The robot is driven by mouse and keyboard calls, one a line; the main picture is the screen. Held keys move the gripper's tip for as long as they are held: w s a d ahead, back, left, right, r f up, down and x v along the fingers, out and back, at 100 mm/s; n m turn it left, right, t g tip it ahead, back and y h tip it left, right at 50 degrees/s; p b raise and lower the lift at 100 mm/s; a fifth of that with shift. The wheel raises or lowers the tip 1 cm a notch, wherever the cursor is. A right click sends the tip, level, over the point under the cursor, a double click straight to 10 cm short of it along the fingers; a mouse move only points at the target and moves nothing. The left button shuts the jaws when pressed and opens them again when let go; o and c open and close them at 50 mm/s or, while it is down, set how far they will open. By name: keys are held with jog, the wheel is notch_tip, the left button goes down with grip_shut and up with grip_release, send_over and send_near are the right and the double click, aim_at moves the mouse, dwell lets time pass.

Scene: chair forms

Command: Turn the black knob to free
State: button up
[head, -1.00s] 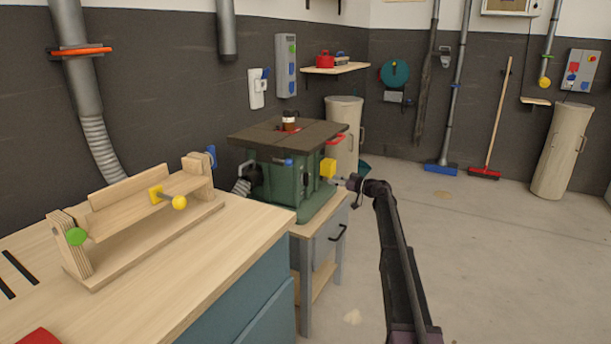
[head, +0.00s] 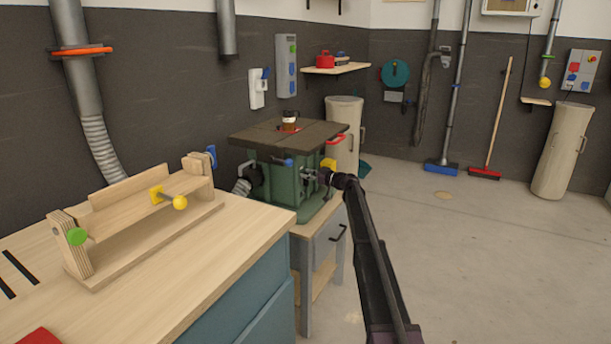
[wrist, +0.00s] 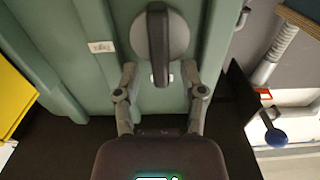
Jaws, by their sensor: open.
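The black knob (wrist: 158,47) shows in the wrist view as a dark bar handle on a round grey disc. It is on the green side of the machine (head: 281,185), and the bar stands upright in the picture. A small label (wrist: 102,47) is left of the disc; its text is too small to read surely. My gripper (wrist: 160,78) is open, with one finger on each side of the bar's lower end and apart from it. In the head view my gripper (head: 314,175) is at the machine's front, and the knob cannot be made out there.
A yellow box (head: 328,165) is on the machine's right side, partly behind my arm. A blue knob (wrist: 276,137) shows at the lower right of the wrist view. The wooden workbench (head: 215,262) stands at the left. Floor at the right is clear.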

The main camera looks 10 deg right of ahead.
jog(key=shift+w+a, duration=0.1)
jog(key=shift+a, duration=0.05)
jog(key=shift+r, duration=0.1)
grip_shut()
jog(key=shift+a, duration=0.1)
